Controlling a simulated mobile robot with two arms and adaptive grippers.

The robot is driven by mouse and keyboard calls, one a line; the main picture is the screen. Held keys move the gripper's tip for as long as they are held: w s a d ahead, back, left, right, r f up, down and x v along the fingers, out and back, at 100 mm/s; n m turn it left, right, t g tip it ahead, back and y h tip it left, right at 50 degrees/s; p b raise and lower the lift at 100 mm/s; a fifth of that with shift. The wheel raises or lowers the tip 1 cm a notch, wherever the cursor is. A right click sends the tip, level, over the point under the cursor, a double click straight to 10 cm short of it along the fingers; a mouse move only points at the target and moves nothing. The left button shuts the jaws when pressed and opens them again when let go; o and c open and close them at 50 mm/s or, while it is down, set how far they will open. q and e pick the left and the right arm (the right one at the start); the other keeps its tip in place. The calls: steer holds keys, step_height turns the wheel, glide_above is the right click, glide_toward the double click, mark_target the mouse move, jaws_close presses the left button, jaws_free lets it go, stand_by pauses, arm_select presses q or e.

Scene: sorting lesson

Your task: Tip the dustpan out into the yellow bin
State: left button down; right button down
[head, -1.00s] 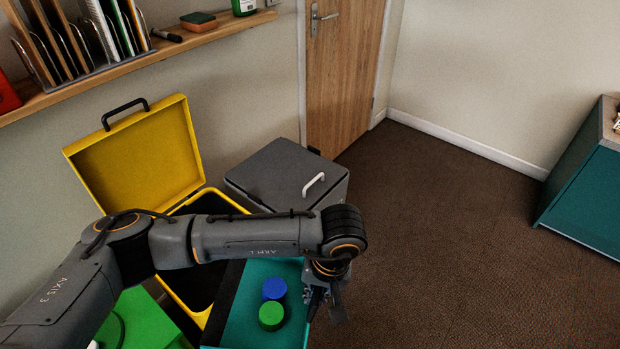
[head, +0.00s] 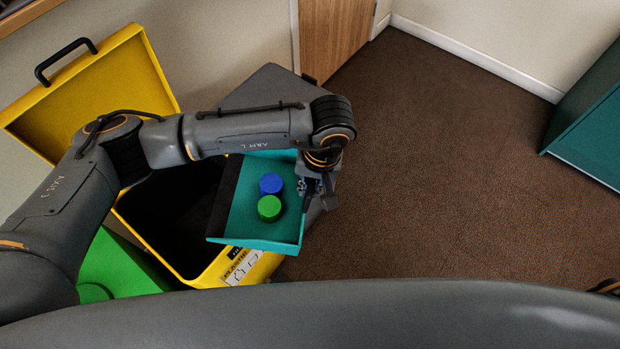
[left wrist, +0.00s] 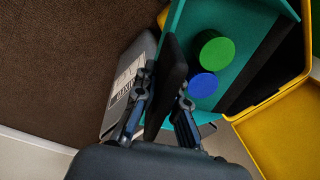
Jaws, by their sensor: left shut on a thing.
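The teal dustpan (head: 250,222), with a black lip on its left side, carries a blue round piece (head: 271,183) and a green round piece (head: 269,208). My left gripper (head: 318,188) is shut on its dark handle (left wrist: 168,85), at the pan's right side. The pan looks roughly level, above the right part of the open yellow bin (head: 218,272). In the left wrist view both pieces lie close together in the pan. The bin's dark inside is partly hidden by my arm and the pan. My right gripper is not in view.
The yellow lid (head: 105,95) stands open at the back left. A grey bin (head: 262,88) stands right behind the pan, partly hidden. A green bin (head: 120,268) is at the left. Brown carpet (head: 430,180) is clear on the right, up to a teal cabinet (head: 590,130).

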arm_select(q)
steer(key=shift+f, duration=0.85)
steer(key=shift+w+a+r+h+p, duration=0.15)
steer(key=shift+a+r+h+p, duration=0.25)
steer(key=shift+r+p, duration=0.15)
steer(key=w+a+r+g+h+b, duration=0.2)
steer(key=a+r+h+b, duration=0.5)
steer(key=a, duration=0.8)
step_height(320, 180, up, 3)
steer(key=w+h, duration=0.1)
steer(key=h, duration=0.2)
steer(key=shift+a+f, duration=0.15)
steer(key=shift+a, duration=0.25)
stand_by(0.3)
